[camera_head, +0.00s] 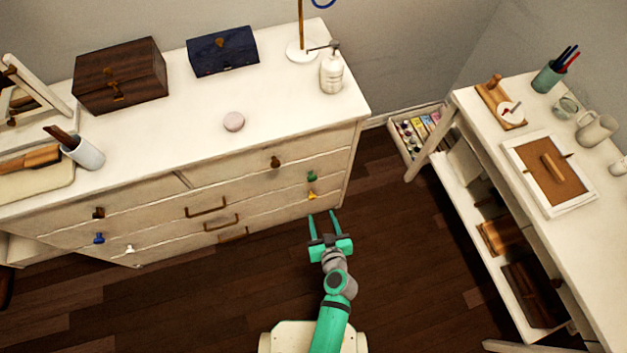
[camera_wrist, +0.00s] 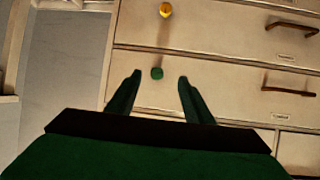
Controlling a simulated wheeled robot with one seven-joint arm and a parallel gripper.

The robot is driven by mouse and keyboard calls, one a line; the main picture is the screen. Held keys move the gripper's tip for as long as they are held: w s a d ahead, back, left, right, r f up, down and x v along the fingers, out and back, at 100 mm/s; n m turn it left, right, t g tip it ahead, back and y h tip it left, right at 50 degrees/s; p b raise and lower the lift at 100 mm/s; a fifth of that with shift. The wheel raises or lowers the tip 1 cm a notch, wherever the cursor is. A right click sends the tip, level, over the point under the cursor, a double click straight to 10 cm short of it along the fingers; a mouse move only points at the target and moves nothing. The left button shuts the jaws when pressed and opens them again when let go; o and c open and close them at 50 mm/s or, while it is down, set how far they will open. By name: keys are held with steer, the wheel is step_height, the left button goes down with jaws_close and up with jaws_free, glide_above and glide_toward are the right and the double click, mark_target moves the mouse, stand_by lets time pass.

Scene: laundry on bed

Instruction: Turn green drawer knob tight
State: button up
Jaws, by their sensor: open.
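The green drawer knob (camera_head: 312,177) is on the right end of the white dresser's front, just above a yellow knob (camera_head: 312,195). In the wrist view the green knob (camera_wrist: 157,73) appears between and just beyond the fingertips, with the yellow knob (camera_wrist: 166,10) above it. My gripper (camera_head: 324,213) is open and empty in front of the dresser's right end. Its two fingers also show in the wrist view (camera_wrist: 160,76), one on each side of the green knob. I cannot tell whether the fingers touch the knob.
The dresser (camera_head: 190,120) carries a wooden box (camera_head: 120,75), a blue box (camera_head: 222,50) and a pump bottle (camera_head: 331,72) on top. Other knobs, including a blue one (camera_head: 98,238), and bar handles (camera_head: 206,210) project from its front. A white shelf table (camera_head: 535,170) stands right; the floor between is clear.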

steer(key=n+y, duration=0.1)
steer(key=y, duration=0.1)
glide_toward(313, 179)
steer(key=s, duration=0.3)
steer(key=shift+t, duration=0.3)
steer(key=x, duration=1.1)
steer(key=shift+w+d+r, duration=0.1)
steer(key=shift+w+d, duration=0.15)
steer(key=shift+w, duration=0.15)
steer(key=shift+c, duration=0.2)
steer(key=c, duration=1)
